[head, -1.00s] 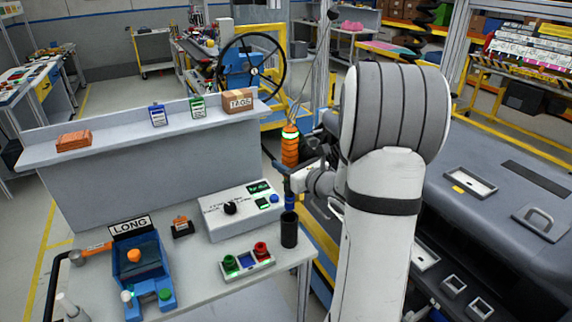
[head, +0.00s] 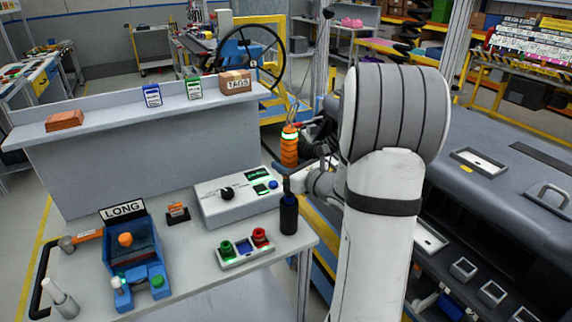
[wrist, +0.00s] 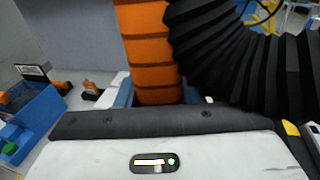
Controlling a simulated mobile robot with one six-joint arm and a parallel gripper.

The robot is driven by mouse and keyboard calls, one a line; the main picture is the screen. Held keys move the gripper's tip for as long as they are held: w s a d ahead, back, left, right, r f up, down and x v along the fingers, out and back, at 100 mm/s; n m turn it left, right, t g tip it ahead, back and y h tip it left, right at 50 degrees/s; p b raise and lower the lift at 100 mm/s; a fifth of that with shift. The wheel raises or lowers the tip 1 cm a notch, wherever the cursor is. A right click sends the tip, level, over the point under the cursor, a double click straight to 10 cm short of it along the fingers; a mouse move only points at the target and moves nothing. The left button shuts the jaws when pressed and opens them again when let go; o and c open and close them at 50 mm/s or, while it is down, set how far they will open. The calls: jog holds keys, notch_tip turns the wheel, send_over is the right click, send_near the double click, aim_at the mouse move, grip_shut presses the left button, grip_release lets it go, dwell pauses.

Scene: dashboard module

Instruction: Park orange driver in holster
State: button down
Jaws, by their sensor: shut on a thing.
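The orange driver (head: 289,152) is upright in the head view, with a ribbed orange grip and a green glowing ring near its top. My gripper (head: 291,172) is shut on it, and the wrist view shows the fingers on both sides of the orange grip (wrist: 152,50). The black cup-shaped holster (head: 289,219) stands at the right end of the table, directly below the driver in the picture. The driver's dark lower end meets the holster's mouth in view; I cannot tell how far inside it is. The driver's tip is hidden.
A grey control box (head: 232,205) and a button tray (head: 244,250) stand left of the holster. A blue LONG bin (head: 133,262) is farther left. A shelf (head: 120,118) rises behind. A black corrugated hose (wrist: 225,50) is beside the driver in the wrist view.

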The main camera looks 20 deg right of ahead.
jog(key=shift+f+b, duration=3.25)
jog(key=shift+f, duration=0.45)
jog(key=shift+f+b, duration=0.1)
jog(key=shift+b, duration=0.25)
jog(key=c, duration=0.9)
grip_release()
